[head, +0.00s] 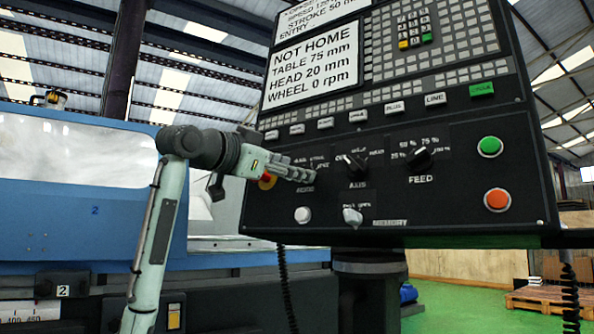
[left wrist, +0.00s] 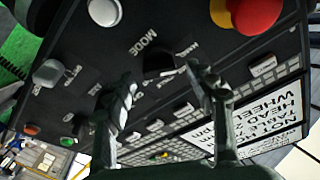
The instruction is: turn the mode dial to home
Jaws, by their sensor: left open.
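The mode dial (left wrist: 160,60) is a dark knob above the MODE lettering on the black control panel (head: 450,200). In the head view my left gripper hides it, and I cannot read its pointer. My left gripper (head: 311,174) reaches in from the left to the panel face. In the left wrist view the gripper (left wrist: 160,76) is open, with one finger on each side of the dial's place; contact cannot be told. The screen (head: 312,65) reads NOT HOME. My right gripper is not in view.
The axis dial (head: 353,165) and feed dial (head: 420,157) are to the right. The red emergency stop (left wrist: 255,12) is close by, partly behind the gripper in the head view. A white button (head: 302,214) and a memory switch (head: 352,217) sit below.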

